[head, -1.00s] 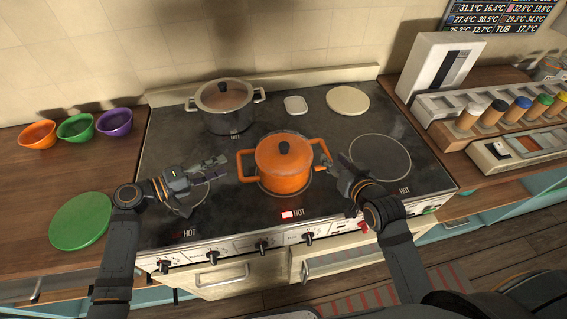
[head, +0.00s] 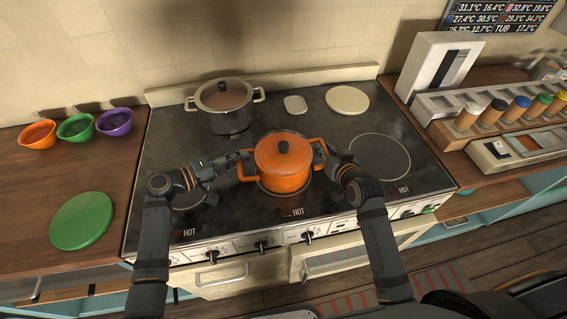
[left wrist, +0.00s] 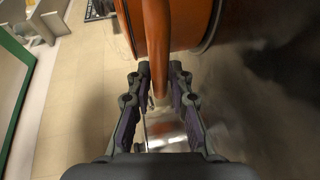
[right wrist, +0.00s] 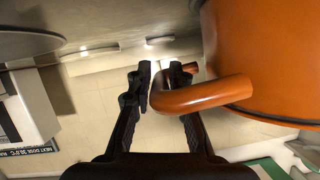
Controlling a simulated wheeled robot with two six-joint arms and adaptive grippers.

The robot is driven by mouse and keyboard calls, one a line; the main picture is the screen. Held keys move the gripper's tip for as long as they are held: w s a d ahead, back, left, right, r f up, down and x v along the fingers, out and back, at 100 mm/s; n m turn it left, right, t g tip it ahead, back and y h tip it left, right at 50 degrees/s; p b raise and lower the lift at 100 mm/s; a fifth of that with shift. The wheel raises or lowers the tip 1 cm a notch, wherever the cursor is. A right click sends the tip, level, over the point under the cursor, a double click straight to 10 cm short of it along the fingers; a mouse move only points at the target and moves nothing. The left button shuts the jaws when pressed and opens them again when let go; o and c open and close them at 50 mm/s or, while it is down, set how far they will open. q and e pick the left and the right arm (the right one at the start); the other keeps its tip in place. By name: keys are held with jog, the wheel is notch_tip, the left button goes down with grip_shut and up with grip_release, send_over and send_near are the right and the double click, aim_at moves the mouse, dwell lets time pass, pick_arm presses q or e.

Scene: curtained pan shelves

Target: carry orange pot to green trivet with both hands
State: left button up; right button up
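The orange pot (head: 284,168) with its lid stands upright on the front middle burner of the stove. My left gripper (head: 240,160) is at its left handle. In the left wrist view that handle (left wrist: 160,50) runs between the two fingertips (left wrist: 160,75). My right gripper (head: 328,160) is at the right handle. In the right wrist view the right handle (right wrist: 205,95) loops between and across the fingers (right wrist: 163,75). Whether either pair of fingers presses on its handle is not clear. The green trivet (head: 82,220) lies bare on the wooden counter at the left.
A grey pot (head: 226,112) stands on the back left burner, behind my left gripper. Orange, green and purple bowls (head: 75,128) sit on the left counter. A spice rack (head: 485,105) stands on the right. The front right burner (head: 380,157) is empty.

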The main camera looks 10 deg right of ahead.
pick_arm(q)
grip_shut()
pick_arm(e)
grip_shut()
